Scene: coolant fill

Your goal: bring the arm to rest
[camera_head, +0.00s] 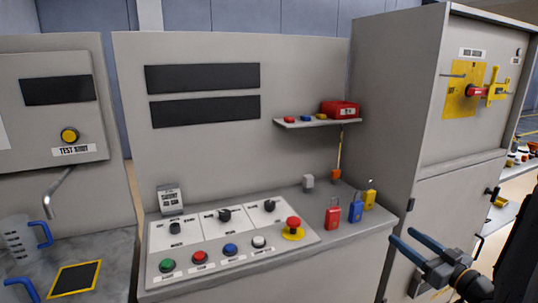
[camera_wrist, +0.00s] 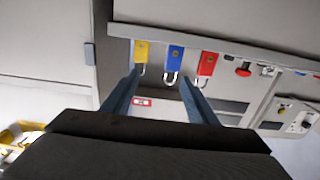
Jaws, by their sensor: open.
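My gripper (camera_head: 401,235) is at the lower right of the head view, in front of the grey cabinet and to the right of the console. Its two blue fingers are apart, with nothing between them. In the wrist view the gripper (camera_wrist: 158,77) also shows open and empty. A red padlock (camera_head: 333,217), a blue padlock (camera_head: 355,211) and a yellow padlock (camera_head: 369,200) stand on the console's right end, left of the gripper and apart from it. In the wrist view the yellow padlock (camera_wrist: 141,50), blue padlock (camera_wrist: 176,54) and red padlock (camera_wrist: 206,64) appear upside down beyond the fingers.
The console (camera_head: 335,246) carries knobs, buttons and a red emergency stop (camera_head: 293,224). A small shelf (camera_head: 310,123) above holds a red box (camera_head: 339,109). The tall cabinet (camera_head: 400,100) has a yellow plate with a red handle (camera_head: 476,91). A jug (camera_head: 20,238) stands at far left.

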